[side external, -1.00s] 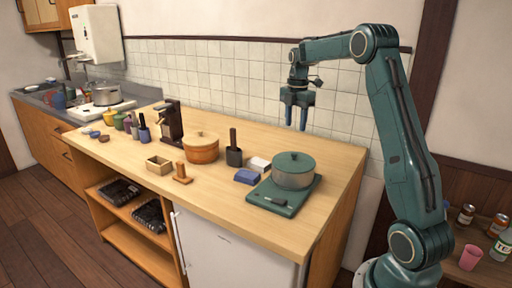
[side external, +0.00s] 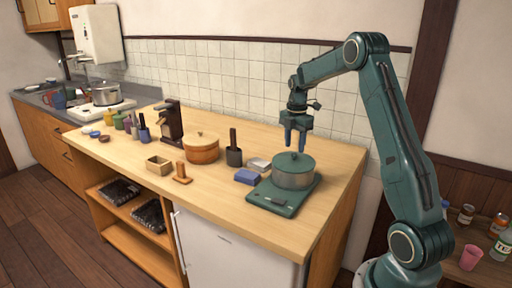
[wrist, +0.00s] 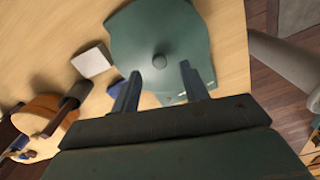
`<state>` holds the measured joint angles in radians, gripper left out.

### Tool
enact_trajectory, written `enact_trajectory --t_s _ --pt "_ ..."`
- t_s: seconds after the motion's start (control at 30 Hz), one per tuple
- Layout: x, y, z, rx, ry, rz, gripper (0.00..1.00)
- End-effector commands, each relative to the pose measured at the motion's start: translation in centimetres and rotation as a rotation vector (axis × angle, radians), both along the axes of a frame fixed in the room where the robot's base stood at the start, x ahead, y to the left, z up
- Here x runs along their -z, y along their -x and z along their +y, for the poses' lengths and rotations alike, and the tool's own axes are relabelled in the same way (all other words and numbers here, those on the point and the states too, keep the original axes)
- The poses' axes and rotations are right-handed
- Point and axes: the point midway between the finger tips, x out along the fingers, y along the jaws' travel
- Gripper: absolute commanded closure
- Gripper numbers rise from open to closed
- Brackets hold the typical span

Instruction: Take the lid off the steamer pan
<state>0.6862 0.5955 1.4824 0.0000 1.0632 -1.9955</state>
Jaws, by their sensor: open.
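The lid is on the pan. My gripper (side external: 295,148) is open and empty, pointing down just over the lid.
A blue block (side external: 247,177) and a white block (side external: 258,164) lie left of the pan. A dark holder (side external: 234,157) and an orange lidded pot (side external: 201,150) stand farther left. The tiled wall (side external: 230,85) is behind. Counter in front of the base is clear.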

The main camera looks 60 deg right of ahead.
Motion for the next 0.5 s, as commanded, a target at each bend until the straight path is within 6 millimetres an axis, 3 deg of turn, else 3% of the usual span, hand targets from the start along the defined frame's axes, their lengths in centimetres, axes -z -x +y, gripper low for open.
enact_trajectory --t_s 0.23,0.5 --pt "2.8 0.1 -0.2 0.0 -0.001 0.002 0.55" --pt "3.3 0.0 -0.2 0.0 0.0 0.001 0.55"
